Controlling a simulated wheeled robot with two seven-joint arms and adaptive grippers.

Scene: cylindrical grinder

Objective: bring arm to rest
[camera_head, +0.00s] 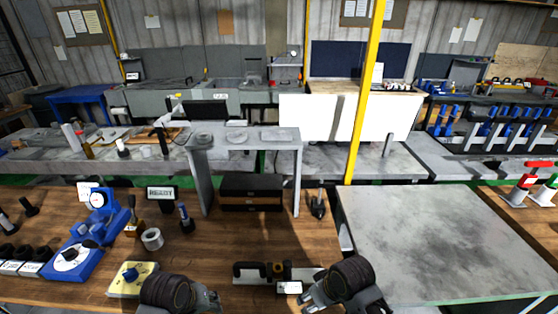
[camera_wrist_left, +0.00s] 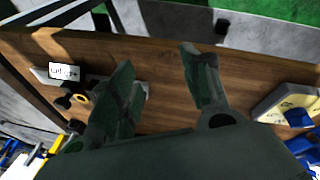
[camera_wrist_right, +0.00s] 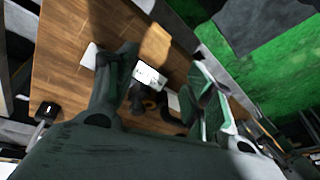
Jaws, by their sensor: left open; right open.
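My right gripper (camera_head: 312,300) is at the bottom middle of the head view, low over the wooden bench. In the right wrist view its two fingers (camera_wrist_right: 163,58) stand apart with nothing between them held. My left gripper (camera_head: 212,300) is at the bottom edge, left of the right one, and partly cut off. In the left wrist view its fingers (camera_wrist_left: 155,65) are spread and empty. A dark-handled gauge (camera_head: 262,272) with a white tag lies on the bench between and just beyond both grippers. I cannot tell whether either gripper touches it.
A yellow block with a blue knob (camera_head: 132,277) is beside my left arm. A blue dial-gauge stand (camera_head: 98,220), a metal ring (camera_head: 152,239) and a small display (camera_head: 161,195) stand on the left. A grey surface plate (camera_head: 440,240) fills the right. A yellow post (camera_head: 364,95) rises behind.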

